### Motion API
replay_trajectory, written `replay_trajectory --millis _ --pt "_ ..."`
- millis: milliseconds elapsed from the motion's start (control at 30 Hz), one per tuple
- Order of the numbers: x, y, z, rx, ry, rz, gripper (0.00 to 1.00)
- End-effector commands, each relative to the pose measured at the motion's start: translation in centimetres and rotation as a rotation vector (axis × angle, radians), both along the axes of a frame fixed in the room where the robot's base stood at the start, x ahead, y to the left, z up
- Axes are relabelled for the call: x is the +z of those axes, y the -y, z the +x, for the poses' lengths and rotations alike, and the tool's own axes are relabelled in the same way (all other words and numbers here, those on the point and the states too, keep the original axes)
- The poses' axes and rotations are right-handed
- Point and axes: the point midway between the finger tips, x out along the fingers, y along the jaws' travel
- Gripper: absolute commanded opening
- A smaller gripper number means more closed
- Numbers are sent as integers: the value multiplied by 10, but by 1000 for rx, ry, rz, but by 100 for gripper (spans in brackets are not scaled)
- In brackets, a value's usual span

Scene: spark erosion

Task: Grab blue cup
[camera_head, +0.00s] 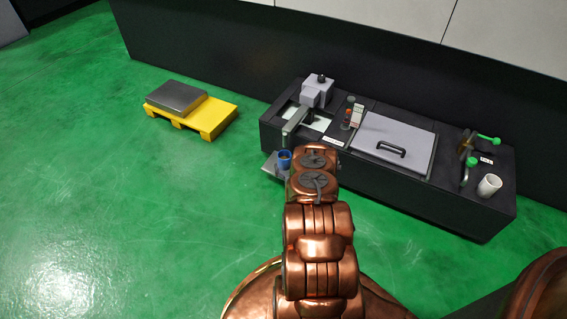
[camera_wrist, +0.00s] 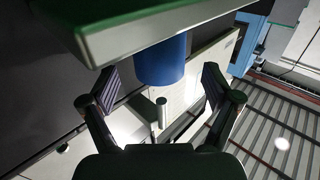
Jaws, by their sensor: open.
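The blue cup (camera_head: 285,159) stands at the left front end of the dark bench in the head view, just beyond the end of my arm. It also shows in the wrist view (camera_wrist: 163,62), against a pale-edged slab (camera_wrist: 150,32) at the top of that picture. My gripper (camera_wrist: 160,88) is open and empty. Its two fingers lie left and right of the cup's line, with visible gaps on both sides. How far the fingertips are from the cup in depth is hard to tell. In the head view my arm hides the gripper.
The dark bench (camera_head: 385,188) bears a grey machine (camera_head: 317,92), a grey lid with a black handle (camera_head: 400,135), green-handled fittings (camera_head: 480,150) and a white cup (camera_head: 489,185). A yellow pallet (camera_head: 222,115) with a grey block stands at the upper left. The green floor at left is clear.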

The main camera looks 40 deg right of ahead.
Motion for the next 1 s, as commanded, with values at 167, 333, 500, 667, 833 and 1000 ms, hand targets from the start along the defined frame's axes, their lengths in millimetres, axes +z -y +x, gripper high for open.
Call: replay_trajectory --millis 167,333,500,667,833,1000 --pt "-5 11 20 2 0 -1 88" --pt "-1 21 39 2 4 -5 88" --pt "0 22 42 3 1 0 88" --pt "0 21 42 3 1 0 81" --pt "0 21 42 3 0 0 63" --pt "0 21 42 3 0 0 46"
